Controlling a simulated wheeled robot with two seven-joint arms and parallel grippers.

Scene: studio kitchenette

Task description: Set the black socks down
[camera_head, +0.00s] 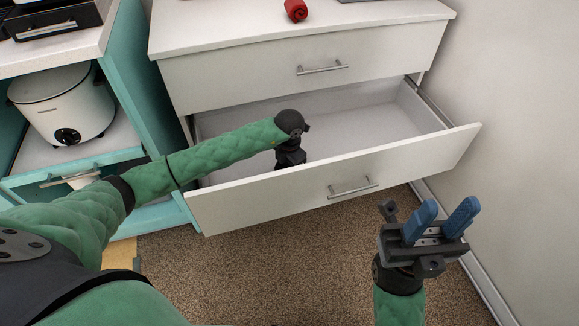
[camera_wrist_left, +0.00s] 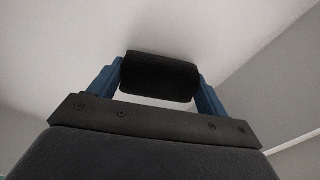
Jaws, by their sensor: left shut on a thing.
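The black socks (camera_wrist_left: 160,77) show in the left wrist view as a dark rolled bundle between the two blue fingers of my left gripper (camera_wrist_left: 160,85), which is shut on them. Behind them is a plain pale surface; I cannot tell whether the socks touch it. In the head view my left arm reaches into the open lower drawer (camera_head: 345,182) of the white dresser. The left fingers and the socks are hidden there behind the drawer's front panel. My right gripper (camera_head: 440,222) is open and empty, above the carpet at the right, in front of the drawer.
A red rolled item (camera_head: 296,10) lies on the dresser top (camera_head: 220,25). The upper drawer (camera_head: 300,68) is shut. A teal shelf with a white cooker (camera_head: 62,105) stands at the left. A wall is close on the right. The visible drawer floor (camera_head: 350,125) is bare.

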